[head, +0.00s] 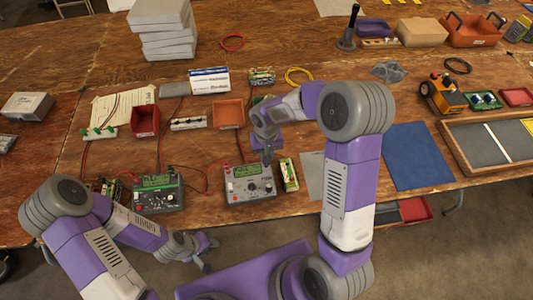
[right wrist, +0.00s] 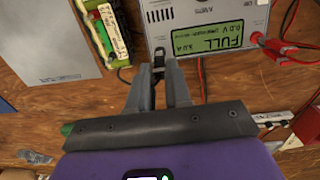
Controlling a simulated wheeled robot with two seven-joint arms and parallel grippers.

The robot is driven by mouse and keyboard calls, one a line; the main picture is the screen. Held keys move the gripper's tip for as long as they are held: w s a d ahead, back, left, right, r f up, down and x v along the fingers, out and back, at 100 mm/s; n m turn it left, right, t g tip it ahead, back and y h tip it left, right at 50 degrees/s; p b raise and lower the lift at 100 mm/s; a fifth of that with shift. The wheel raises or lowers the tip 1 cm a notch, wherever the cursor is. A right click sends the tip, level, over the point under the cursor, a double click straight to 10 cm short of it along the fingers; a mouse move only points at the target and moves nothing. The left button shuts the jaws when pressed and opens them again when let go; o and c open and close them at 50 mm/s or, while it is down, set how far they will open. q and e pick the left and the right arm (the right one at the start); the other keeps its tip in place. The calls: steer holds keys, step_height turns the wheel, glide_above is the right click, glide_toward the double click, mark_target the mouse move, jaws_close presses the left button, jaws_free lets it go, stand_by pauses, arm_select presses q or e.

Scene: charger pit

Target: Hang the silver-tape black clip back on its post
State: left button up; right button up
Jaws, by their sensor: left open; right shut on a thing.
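The charger's screen reads FULL. The clip's silver tape and its post cannot be made out. In the head view my right gripper (head: 267,156) is over the back edge of this charger (head: 250,190), and the clip is too small to tell. A battery pack (head: 289,174) stands right of the charger; it also shows in the right wrist view (right wrist: 103,32). My left gripper (head: 210,254) is open and empty, off the table's front edge.
A second, dark charger (head: 158,194) with leads stands to the left. A red bin (head: 144,120), an orange tray (head: 228,114) and a terminal strip (head: 189,123) lie behind. Red leads run near the grey charger. A blue mat (head: 417,157) lies right of my right arm.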

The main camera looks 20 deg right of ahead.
steer(key=o, duration=0.9)
steer(key=shift+o, duration=0.9)
steer(key=shift+r+p, duration=2.75)
steer(key=shift+r, duration=1)
